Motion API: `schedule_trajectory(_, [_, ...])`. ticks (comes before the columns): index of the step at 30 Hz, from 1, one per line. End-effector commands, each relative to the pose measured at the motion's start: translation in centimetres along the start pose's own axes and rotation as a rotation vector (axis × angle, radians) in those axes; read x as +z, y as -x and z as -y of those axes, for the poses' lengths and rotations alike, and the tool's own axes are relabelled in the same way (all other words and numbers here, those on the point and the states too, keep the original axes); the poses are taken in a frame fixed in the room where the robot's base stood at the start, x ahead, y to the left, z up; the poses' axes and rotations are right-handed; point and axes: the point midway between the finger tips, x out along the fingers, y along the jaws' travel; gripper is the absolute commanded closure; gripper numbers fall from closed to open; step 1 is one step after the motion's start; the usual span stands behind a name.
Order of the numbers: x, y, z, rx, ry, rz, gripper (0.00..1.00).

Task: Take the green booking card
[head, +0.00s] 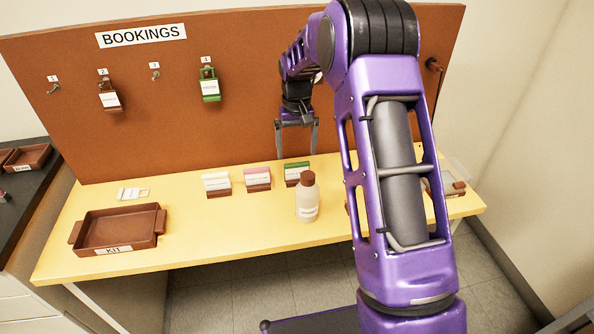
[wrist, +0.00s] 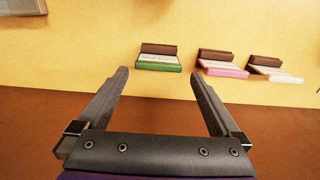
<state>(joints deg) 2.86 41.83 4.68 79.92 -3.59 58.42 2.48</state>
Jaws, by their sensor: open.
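A green-topped card (head: 297,166) stands in a brown holder on the yellow table, the rightmost of a row of three. In the wrist view the green-edged card (wrist: 158,67) lies ahead, between and just beyond my fingertips. My gripper (head: 296,151) is open and empty, pointing down in front of the board and above the table near this card; its two fingers also show in the wrist view (wrist: 160,74). A green tag (head: 210,87) hangs on hook 4 of the board. The print on the card is too small to read.
A pink card (head: 258,174) and a white card (head: 216,180) stand left of the green one. A bottle with a brown cap (head: 307,200) stands in front of it. A brown KIT tray (head: 159,222) is at the left. The BOOKINGS board (head: 130,130) rises behind the table.

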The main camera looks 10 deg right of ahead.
Motion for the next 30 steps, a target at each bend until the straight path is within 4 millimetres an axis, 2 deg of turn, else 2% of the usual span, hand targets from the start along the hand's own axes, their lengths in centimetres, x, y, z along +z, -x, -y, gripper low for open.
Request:
schedule_trajectory(3, [0.1,-2.5,0.0,0.000,0.000,0.004,0.00])
schedule_trajectory(7, [0.0,-4.0,0.0,0.000,0.000,0.002,0.00])
schedule_trajectory(14, [-0.1,-5.1,-0.1,0.000,-0.001,0.001,0.00])
schedule_trajectory(22, [-0.5,-8.9,-0.2,0.001,0.000,0.002,0.00])
schedule_trajectory(25, [-0.6,-9.6,-0.2,0.001,0.000,0.000,0.00])
schedule_trajectory(30, [-0.6,-9.6,-0.2,0.001,0.000,-0.001,0.00])
